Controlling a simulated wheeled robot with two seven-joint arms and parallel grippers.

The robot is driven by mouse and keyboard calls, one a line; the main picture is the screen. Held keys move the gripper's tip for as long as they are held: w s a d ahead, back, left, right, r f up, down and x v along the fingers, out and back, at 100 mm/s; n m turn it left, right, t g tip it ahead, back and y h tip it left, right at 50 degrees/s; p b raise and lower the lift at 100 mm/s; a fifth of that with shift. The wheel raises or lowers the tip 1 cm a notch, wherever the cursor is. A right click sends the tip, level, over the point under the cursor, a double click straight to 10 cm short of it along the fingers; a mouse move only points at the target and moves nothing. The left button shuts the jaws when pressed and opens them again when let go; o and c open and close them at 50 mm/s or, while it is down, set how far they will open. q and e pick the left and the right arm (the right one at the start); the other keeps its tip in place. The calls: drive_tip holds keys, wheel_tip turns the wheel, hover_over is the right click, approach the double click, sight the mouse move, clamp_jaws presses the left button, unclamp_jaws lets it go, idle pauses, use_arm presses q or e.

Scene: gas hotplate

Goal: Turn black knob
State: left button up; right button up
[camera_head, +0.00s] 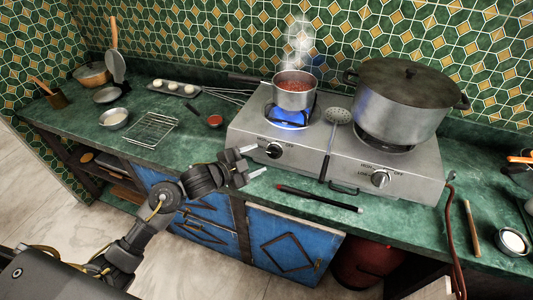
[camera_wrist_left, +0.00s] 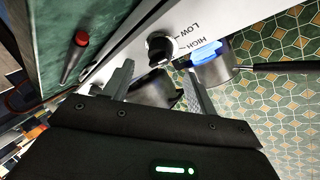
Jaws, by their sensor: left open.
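The black knob (camera_head: 274,151) is on the front panel of the gas hotplate (camera_head: 248,128), at the left burner. HIGH and LOW markings show beside it in the wrist view, where the knob (camera_wrist_left: 160,46) lies just past the fingertips. My left gripper (camera_head: 254,161) is in front of the panel, a little left of and below the knob in the head view. Its two fingers are apart, and the left gripper (camera_wrist_left: 158,75) has the knob roughly in line with its gap, not between the fingers. The left burner has a blue flame (camera_head: 287,118). My right gripper is out of view.
A steaming saucepan (camera_head: 294,99) sits on the left burner, and a large lidded pot (camera_head: 403,115) on the right. A silver knob (camera_head: 380,179) is at the right burner. A skimmer (camera_head: 330,150) lies between the burners. A red-and-black stick (camera_head: 318,198) lies along the counter front.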

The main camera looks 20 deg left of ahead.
sight(268, 153)
use_arm(q)
drive_tip(key=shift+x, duration=2.75)
drive_tip(key=shift+c, duration=0.5)
drive_tip(key=c, duration=0.9)
drive_tip(key=shift+p, duration=0.3)
